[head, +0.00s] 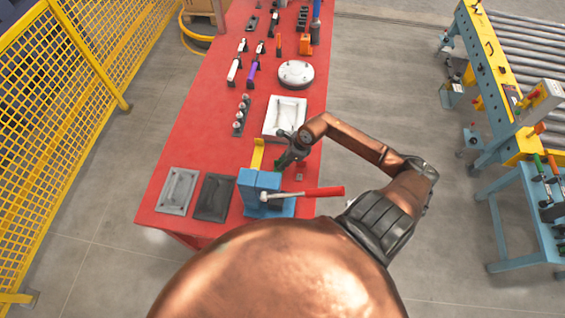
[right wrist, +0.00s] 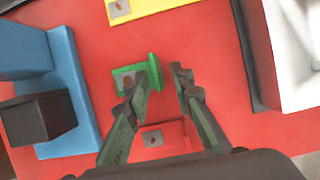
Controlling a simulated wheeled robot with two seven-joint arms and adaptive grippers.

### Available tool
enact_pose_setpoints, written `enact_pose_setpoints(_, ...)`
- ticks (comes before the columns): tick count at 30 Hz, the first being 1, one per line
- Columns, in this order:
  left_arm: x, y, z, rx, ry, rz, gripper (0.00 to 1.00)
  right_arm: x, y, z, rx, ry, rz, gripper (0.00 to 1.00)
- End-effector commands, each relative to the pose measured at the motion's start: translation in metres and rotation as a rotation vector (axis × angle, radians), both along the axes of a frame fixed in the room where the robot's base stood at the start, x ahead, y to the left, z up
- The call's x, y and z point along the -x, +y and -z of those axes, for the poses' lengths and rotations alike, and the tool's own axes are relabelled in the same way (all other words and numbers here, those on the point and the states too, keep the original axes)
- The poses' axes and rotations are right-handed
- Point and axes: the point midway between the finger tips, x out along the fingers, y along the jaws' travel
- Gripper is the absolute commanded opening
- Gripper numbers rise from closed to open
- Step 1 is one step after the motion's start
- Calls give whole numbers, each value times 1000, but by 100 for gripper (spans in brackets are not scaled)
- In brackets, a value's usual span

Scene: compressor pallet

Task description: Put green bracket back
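The green bracket (right wrist: 154,70) stands on the red table, with a flat base and an upright plate. In the right wrist view it is just beyond my right gripper's left fingertip, which partly covers its base. My right gripper (right wrist: 160,88) is open, its fingers spread and nothing held between them. In the head view the right gripper (head: 286,157) is low over the table's right side, and only a little of the green bracket shows beside it. Whether a finger touches the bracket, I cannot tell. My left gripper is not in view.
A red bracket (right wrist: 172,135) lies between the fingers' lower parts. A yellow bracket (head: 258,154) stands farther up the table.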

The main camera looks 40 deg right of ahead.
Motion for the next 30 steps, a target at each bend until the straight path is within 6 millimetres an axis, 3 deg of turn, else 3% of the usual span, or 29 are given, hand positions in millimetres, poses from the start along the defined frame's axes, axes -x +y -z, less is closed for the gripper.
enact_pose_setpoints(18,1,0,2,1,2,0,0,32,-27,-99,2,1,-1,22)
enact_pose_setpoints(30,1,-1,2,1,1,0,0,35,-29,-112,0,0,0,22)
